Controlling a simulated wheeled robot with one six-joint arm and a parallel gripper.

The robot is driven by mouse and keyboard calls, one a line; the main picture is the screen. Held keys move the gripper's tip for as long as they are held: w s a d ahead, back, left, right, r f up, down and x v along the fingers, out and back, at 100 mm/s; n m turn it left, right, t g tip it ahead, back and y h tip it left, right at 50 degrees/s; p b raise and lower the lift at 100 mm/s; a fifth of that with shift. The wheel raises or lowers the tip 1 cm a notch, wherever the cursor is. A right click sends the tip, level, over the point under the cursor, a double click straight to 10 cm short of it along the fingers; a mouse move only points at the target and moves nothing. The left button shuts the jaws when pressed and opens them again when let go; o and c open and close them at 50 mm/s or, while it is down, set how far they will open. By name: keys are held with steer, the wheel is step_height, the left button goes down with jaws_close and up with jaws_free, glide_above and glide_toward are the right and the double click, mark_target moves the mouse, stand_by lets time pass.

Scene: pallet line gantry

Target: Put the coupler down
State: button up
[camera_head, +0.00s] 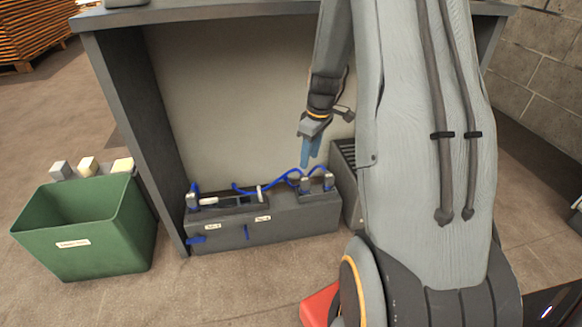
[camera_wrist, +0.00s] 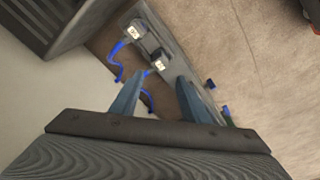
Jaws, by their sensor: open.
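Two grey couplers stand side by side at the right end of a low grey block (camera_head: 290,225), a left one (camera_head: 305,187) and a right one (camera_head: 328,182), with blue hoses at them. In the wrist view they have white marked tops, one farther (camera_wrist: 134,32) and one nearer (camera_wrist: 160,64). My gripper (camera_head: 307,163) is open above these couplers. In the wrist view its blue fingers (camera_wrist: 158,80) are spread, with nothing visible held between them. The nearer coupler is just beyond the fingertips; I cannot tell whether they touch.
The block has a dark recess, labels and another grey fitting (camera_head: 192,198) at its left end. It stands under a grey bench (camera_head: 120,125). A dark ribbed box (camera_head: 347,165) is close on the right. A green bin (camera_head: 110,225) stands left on open floor.

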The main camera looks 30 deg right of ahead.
steer(key=s+a+r, duration=0.2)
steer(key=a+r, duration=0.2)
steer(key=a, duration=0.5)
steer(key=s+a+r, duration=0.3)
steer(key=a+r, duration=0.2)
steer(key=a, duration=0.4)
steer(key=s+a+r, duration=0.2)
steer(key=a+r, duration=0.2)
steer(key=a, duration=0.6)
steer(key=s+a+r, duration=0.2)
steer(key=s+a, duration=0.2)
steer(key=s, duration=0.4)
steer(key=s+a+r, duration=0.2)
steer(key=s+a, duration=0.3)
steer(key=s, duration=0.3)
steer(key=s+a+r+n+g+y, duration=0.1)
steer(key=s+a, duration=0.3)
steer(key=s, duration=0.4)
steer(key=shift+s+a+r, duration=0.3)
steer(key=shift+r, duration=0.45)
steer(key=shift+r+p, duration=0.4)
steer(key=shift+r, duration=0.05)
